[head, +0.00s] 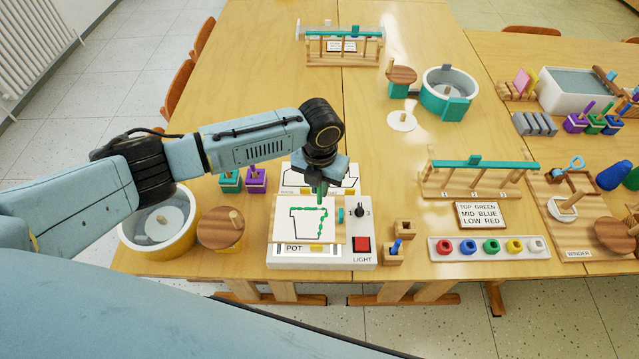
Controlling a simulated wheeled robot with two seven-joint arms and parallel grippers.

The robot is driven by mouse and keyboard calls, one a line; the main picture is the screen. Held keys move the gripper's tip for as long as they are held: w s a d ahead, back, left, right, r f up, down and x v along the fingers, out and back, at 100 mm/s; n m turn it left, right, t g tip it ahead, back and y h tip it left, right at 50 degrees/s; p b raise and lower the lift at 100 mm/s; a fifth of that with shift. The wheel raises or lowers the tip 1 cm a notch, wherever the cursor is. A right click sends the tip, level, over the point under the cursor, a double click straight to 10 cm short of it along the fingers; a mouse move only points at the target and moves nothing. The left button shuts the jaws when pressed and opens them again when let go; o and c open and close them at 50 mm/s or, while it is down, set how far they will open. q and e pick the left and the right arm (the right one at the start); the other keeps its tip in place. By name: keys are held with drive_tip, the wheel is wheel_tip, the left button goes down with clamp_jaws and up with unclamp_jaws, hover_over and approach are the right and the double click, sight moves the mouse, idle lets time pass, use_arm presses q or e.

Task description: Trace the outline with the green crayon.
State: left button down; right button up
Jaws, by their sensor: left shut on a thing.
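My left gripper (322,182) points down over the far right part of the drawing sheet. It is shut on the green crayon (323,190), whose lower end shows just beyond the top right of the pot outline. The sheet (281,232) lies on a white light box (345,257) and carries a pot-shaped outline (294,224). Thick, uneven green marks (322,226) run down the right side of the outline, and green also shows along its top. The left side and bottom look thin and dark. I cannot tell whether the crayon tip touches the paper. My right gripper is out of view.
The light box has a red button (362,244) and a black knob (358,212). Small wooden holders (392,257) stand to its right, before a tray of coloured pieces (443,256). A yellow tub (181,248) and a round wooden lid (220,228) stand left.

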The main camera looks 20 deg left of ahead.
sight(319, 203)
use_arm(q)
drive_tip(key=shift+f+b, duration=1)
drive_tip(key=shift+f, duration=0.55)
drive_tip(key=shift+p, duration=0.4)
idle(0.6)
drive_tip(key=shift+r, duration=0.15)
wheel_tip(319, 203, up, 4)
drive_tip(key=p, duration=0.4)
drive_tip(key=shift+d, duration=0.1)
idle(0.3)
drive_tip(key=shift+d+f, duration=0.15)
drive_tip(key=shift+f, duration=0.1)
drive_tip(key=shift+d+f+b, duration=0.35)
drive_tip(key=shift+d+b, duration=0.25)
drive_tip(key=shift+d, duration=0.05)
